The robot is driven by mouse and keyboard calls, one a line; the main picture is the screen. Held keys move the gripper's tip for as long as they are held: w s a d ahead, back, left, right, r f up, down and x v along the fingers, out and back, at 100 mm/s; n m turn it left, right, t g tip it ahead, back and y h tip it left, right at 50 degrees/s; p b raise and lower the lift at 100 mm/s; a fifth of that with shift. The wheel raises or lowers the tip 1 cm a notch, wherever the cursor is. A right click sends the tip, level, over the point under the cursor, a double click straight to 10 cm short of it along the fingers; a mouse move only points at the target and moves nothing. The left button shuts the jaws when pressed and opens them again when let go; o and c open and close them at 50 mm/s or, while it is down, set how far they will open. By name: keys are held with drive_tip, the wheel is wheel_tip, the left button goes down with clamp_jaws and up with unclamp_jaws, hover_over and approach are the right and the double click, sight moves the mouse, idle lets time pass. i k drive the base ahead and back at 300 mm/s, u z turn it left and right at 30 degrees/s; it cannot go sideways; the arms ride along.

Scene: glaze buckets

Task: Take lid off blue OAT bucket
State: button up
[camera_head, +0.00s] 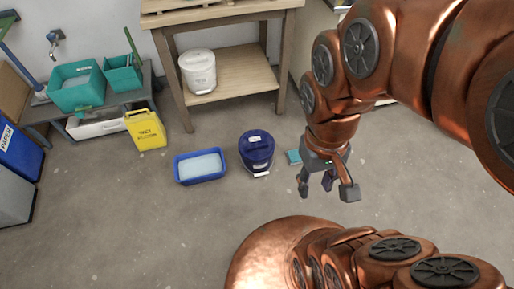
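A dark blue bucket (258,165) stands upright on the floor near the middle of the picture. Its blue lid (256,141) is on top and carries a small pale label that is too small to read. A pale handle or tag shows at its lower front. My gripper (326,192) hangs to the right of the bucket, apart from it, pointing down. Its fingers are spread open with nothing between them.
A blue tray (200,178) with pale contents lies left of the bucket. A yellow container (146,131), teal tubs (76,88) and a wooden table (247,74) with a white bucket (198,72) stand behind. A small teal item (293,157) lies right.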

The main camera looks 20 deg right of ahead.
sight(257, 144)
drive_tip(key=z, duration=0.1)
drive_tip(key=k, duration=0.4)
drive_tip(key=u, duration=1.2)
drive_tip(key=i, duration=1.45)
drive_tip(key=z, duration=0.7)
drive_tip(key=i, duration=0.4)
drive_tip(key=z, duration=0.35)
